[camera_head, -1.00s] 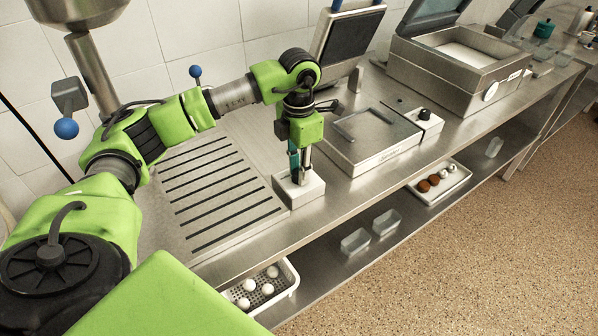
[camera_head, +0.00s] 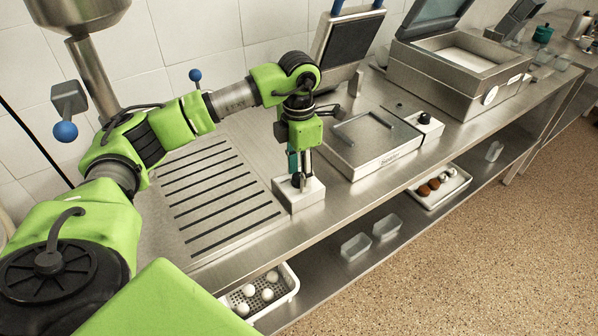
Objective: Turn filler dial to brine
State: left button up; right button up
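A small white block with a dark dial on top (camera_head: 312,192) stands on the steel counter beside the slotted drain area; I take it to be the filler dial. My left gripper (camera_head: 299,180) points straight down over this block, with its fingertips at the dark dial. The fingers hide much of the dial, and I cannot tell whether they grip it or only stand around it. Any markings such as brine, and where the dial points, are not readable. My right gripper is not in view.
A flat steel unit (camera_head: 388,158) and a second white block with a black knob (camera_head: 428,124) stand to the right. A steel box with raised lid (camera_head: 440,85) is behind. A white perforated basket with eggs (camera_head: 292,283) sits on the lower shelf.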

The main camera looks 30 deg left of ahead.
pick_arm(q)
jog(key=shift+r, duration=0.1)
notch_tip(320, 180, up, 12)
dwell(0.5)
dwell(0.5)
